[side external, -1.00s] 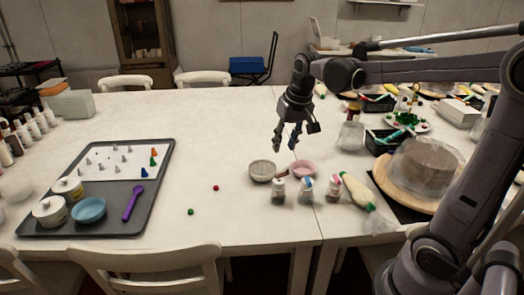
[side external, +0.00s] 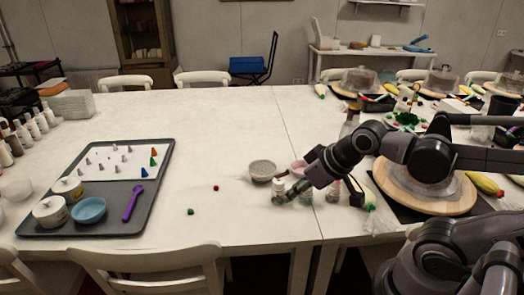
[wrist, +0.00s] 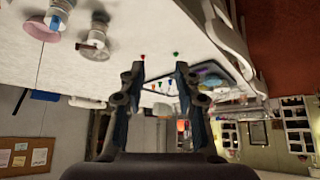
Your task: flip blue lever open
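Several small glass jars stand near the middle of the table in the side view. The left jar (side external: 279,187) shows beside my gripper (side external: 287,197); the middle jar (side external: 306,196) and right jar (side external: 333,190) are partly hidden by my arm. My gripper reaches low and leftward, by the left jar. In the wrist view, my gripper (wrist: 160,70) has its two fingers apart with nothing between them. A jar (wrist: 95,42) shows left of the fingers, apart from them.
A grey bowl (side external: 262,170) and a pink bowl (side external: 299,168) stand behind the jars. A grey tray (side external: 90,228) is farther left. A cake turntable (side external: 440,207) stands right. The table between tray and jars is mostly clear.

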